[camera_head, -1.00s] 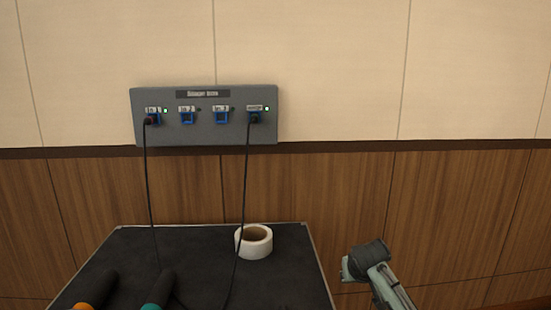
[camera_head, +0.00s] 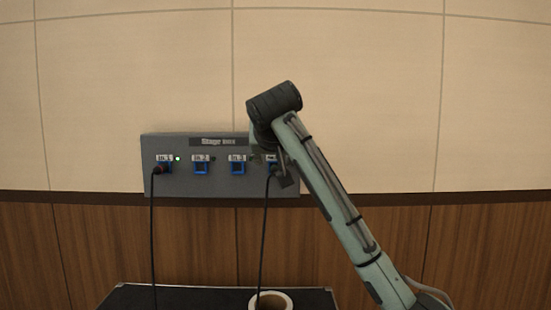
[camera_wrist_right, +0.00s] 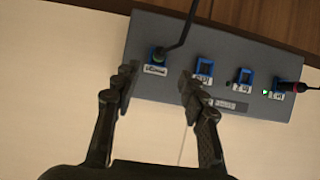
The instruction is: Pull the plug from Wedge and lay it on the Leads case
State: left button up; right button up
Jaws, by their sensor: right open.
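The grey stage box (camera_head: 220,183) is on the wall. A black plug (camera_head: 271,169) with a hanging black cable sits in its rightmost socket, Wedge, whose label is partly hidden by my right arm. In the right wrist view, turned around, this plug (camera_wrist_right: 160,52) is in the blue socket at the left. My right gripper (camera_wrist_right: 158,79) is open and empty, its fingertips apart and to either side of the socket's label. It also shows in the head view (camera_head: 283,174), partly hidden, close to the box. A dark case top (camera_head: 200,298), likely the Leads case, shows at the bottom edge; no label shows.
Another plug (camera_head: 159,170) sits in In 1, its cable hanging down, with a green light beside it. In 2 (camera_head: 200,169) and In 3 (camera_head: 237,169) are empty. A white tape roll (camera_head: 271,300) stands on the case. The wall left of the box is clear.

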aim_at(275, 169)
jog(key=shift+x, duration=3.85)
jog(key=shift+c, duration=0.4)
grip_shut()
jog(key=shift+s+b, duration=0.7)
jog(key=shift+s, duration=1.65)
